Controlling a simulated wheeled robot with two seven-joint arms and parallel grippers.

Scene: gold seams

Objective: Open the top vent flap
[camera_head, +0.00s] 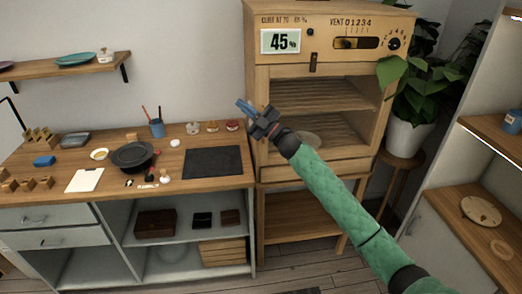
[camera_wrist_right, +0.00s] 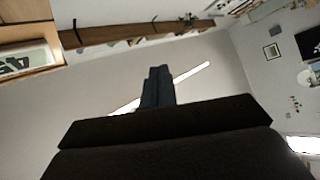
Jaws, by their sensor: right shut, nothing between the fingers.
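The wooden cabinet (camera_head: 259,84) stands at the centre of the head view, with a "VENT 0 1 2 3 4" scale over a dark slot (camera_head: 355,43) on its upper front panel. My right gripper (camera_head: 245,106) is shut and empty, in front of the cabinet's left edge and below the panel. Its blue fingers (camera_wrist_right: 157,87) are together in the wrist view. My left gripper is not in view.
The panel carries a 45% display (camera_head: 281,41) and a dark knob (camera_head: 393,44). A leafy plant (camera_head: 420,90) stands close on the cabinet's right. A worktop (camera_head: 108,208) with a black pan (camera_head: 132,156) and small items lies left. A wall shelf (camera_head: 70,67) hangs above it.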

